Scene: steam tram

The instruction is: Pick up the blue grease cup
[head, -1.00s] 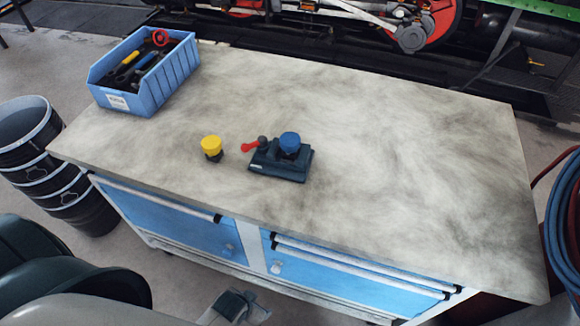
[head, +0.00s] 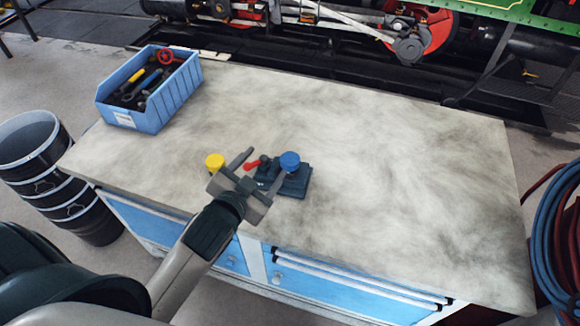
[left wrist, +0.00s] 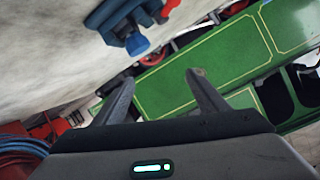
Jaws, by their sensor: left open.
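The blue grease cup (head: 289,161) stands upright on a dark teal fixture (head: 296,183) on the workbench. In the left wrist view the blue cup (left wrist: 136,45) shows near the top, beyond my fingertips. My left gripper (head: 264,164) is open and empty, reaching in over the bench's front edge just left of the cup. In the head view its right finger appears close to the cup and overlaps the fixture; I cannot tell whether they touch. Both fingers (left wrist: 160,80) show in the left wrist view with nothing between them. My right gripper is not in view.
A yellow-topped cup (head: 215,161) stands left of the fixture, its base hidden by my gripper. A red-handled lever (head: 252,165) is on the fixture's left. A blue tool bin (head: 160,115) sits at the back left. The bench top (head: 400,160) is clear to the right.

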